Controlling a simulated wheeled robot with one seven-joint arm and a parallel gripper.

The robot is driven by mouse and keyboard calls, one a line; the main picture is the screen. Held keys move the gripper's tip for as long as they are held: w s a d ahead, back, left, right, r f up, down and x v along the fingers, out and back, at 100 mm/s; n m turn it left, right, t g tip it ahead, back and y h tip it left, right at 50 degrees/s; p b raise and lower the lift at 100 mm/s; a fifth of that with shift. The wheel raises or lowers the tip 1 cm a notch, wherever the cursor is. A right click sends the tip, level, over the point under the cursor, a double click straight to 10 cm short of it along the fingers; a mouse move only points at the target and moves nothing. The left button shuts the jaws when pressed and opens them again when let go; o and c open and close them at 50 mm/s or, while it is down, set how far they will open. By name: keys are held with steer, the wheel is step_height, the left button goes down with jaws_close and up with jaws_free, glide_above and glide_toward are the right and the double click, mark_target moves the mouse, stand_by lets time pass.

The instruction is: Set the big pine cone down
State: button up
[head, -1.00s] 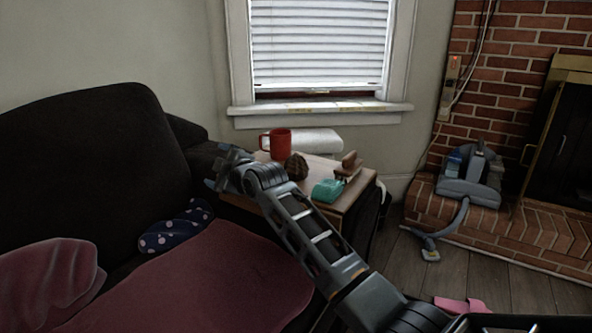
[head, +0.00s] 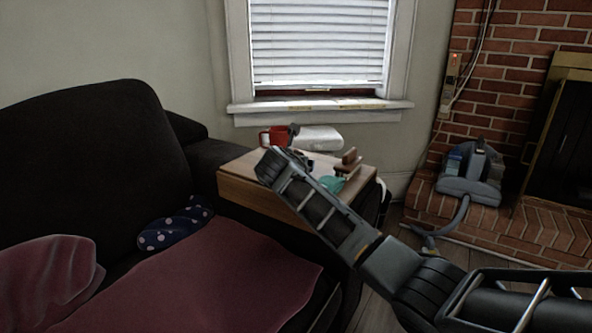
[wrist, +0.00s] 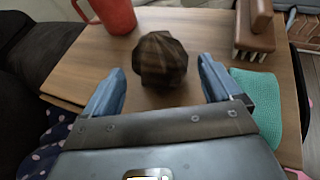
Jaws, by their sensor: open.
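The big pine cone (wrist: 161,58) is dark brown and rests on the wooden tabletop (wrist: 72,72) beside the sofa. In the wrist view it sits just ahead of my gripper (wrist: 161,76), centred between the two blue fingertips. The fingers are open, with a gap on each side of the cone. In the head view my arm hides the cone and most of my gripper over the tabletop (head: 240,190).
A red mug (wrist: 114,14) stands beyond the cone to the left. A wooden brush (wrist: 254,30) and a teal cloth (wrist: 258,108) lie to the right. The dark sofa (head: 90,160) borders the tabletop on the left. A window sill (head: 320,107) is behind.

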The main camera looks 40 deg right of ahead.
steer(key=b+x, duration=0.2)
steer(key=x, duration=0.3)
steer(key=shift+w+a+b, duration=0.1)
steer(key=shift+b, duration=0.25)
steer(key=c, duration=1.2)
steer(key=shift+o, duration=0.2)
steer(key=shift+r, duration=0.1)
